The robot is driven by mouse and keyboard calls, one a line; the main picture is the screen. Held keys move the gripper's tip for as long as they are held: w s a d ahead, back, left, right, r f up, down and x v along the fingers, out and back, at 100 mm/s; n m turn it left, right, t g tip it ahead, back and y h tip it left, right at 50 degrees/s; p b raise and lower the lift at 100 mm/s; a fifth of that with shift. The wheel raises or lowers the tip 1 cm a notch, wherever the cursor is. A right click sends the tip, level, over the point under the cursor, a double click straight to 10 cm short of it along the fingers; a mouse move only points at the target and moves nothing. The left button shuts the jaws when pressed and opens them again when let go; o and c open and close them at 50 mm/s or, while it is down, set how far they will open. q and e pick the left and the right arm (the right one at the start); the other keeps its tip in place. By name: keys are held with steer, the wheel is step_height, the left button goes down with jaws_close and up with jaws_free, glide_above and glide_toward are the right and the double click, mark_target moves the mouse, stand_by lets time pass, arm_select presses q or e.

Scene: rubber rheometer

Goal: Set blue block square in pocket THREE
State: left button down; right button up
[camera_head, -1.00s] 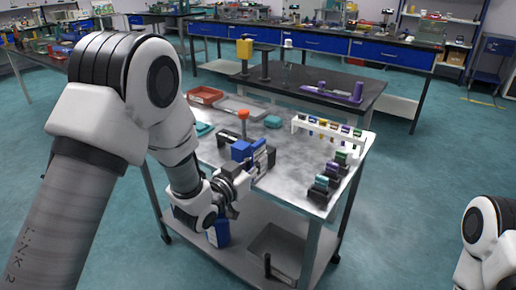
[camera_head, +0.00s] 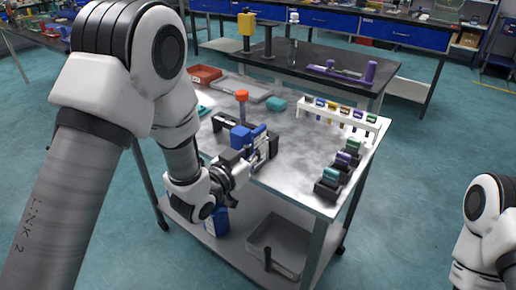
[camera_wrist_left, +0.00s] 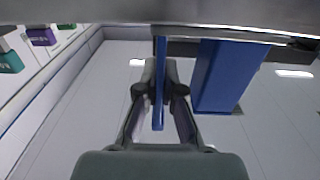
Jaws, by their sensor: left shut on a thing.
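My left gripper (camera_wrist_left: 160,95) is shut on a thin blue piece (camera_wrist_left: 159,70), seen edge-on in the left wrist view. In the head view, my left gripper (camera_head: 260,150) is at the near side of the table, partly hidden by its own wrist. A larger blue block (camera_wrist_left: 228,75) stands right of the fingers in the wrist view; I cannot tell whether it joins the held piece. Blue also shows beside the gripper in the head view (camera_head: 240,137), by a black fixture (camera_head: 225,122). Pocket THREE cannot be made out. My right gripper is out of view.
Teal, purple and green blocks (camera_head: 346,158) sit in dark holders at the table's right edge. A white rack (camera_head: 370,126) with several coloured items stands behind them. The table's middle is clear.

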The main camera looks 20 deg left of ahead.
arm_select(q)
steer(key=shift+f, duration=0.25)
steer(key=c, duration=1.3)
jaws_free()
steer(key=shift+w, duration=0.2)
steer(key=shift+s, duration=0.1)
